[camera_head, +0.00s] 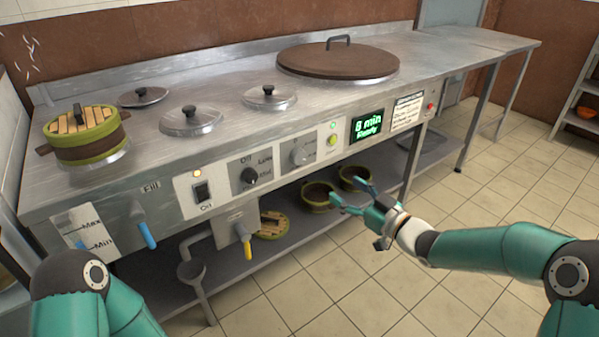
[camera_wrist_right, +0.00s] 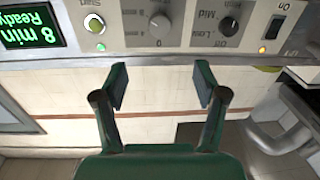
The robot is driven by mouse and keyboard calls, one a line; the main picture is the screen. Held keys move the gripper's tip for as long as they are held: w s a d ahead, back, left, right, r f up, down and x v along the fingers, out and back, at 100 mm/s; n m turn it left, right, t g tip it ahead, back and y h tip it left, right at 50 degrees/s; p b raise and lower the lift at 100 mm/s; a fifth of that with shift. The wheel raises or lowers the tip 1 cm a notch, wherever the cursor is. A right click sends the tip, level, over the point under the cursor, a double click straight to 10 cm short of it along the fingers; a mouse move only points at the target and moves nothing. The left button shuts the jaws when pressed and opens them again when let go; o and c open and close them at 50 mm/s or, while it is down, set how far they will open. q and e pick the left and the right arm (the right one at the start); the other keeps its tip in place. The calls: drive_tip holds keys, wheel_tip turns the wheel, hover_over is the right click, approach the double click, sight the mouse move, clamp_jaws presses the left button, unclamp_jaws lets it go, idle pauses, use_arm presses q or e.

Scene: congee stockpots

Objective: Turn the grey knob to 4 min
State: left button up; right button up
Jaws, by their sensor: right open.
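My right gripper (camera_head: 347,191) is open and empty, in front of and below the panel, apart from the knob. In the wrist view its two fingers (camera_wrist_right: 160,84) are spread, with the knob beyond the gap. My left gripper is out of view; only my left arm shows.
The black knob (camera_head: 250,175) and power switch (camera_head: 202,192) lie left of the grey knob; the start button (camera_head: 333,140) lies right. Blue (camera_head: 146,234) and yellow (camera_head: 246,247) handles stick out at the front. Steamer baskets (camera_head: 317,197) stand on the lower shelf.

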sight(301, 160)
drive_tip(key=b+x, duration=0.2)
drive_tip(key=x, duration=1.2)
drive_tip(key=shift+w+a+b, duration=0.1)
drive_tip(key=shift+b, duration=0.2)
drive_tip(key=shift+x, duration=1.05)
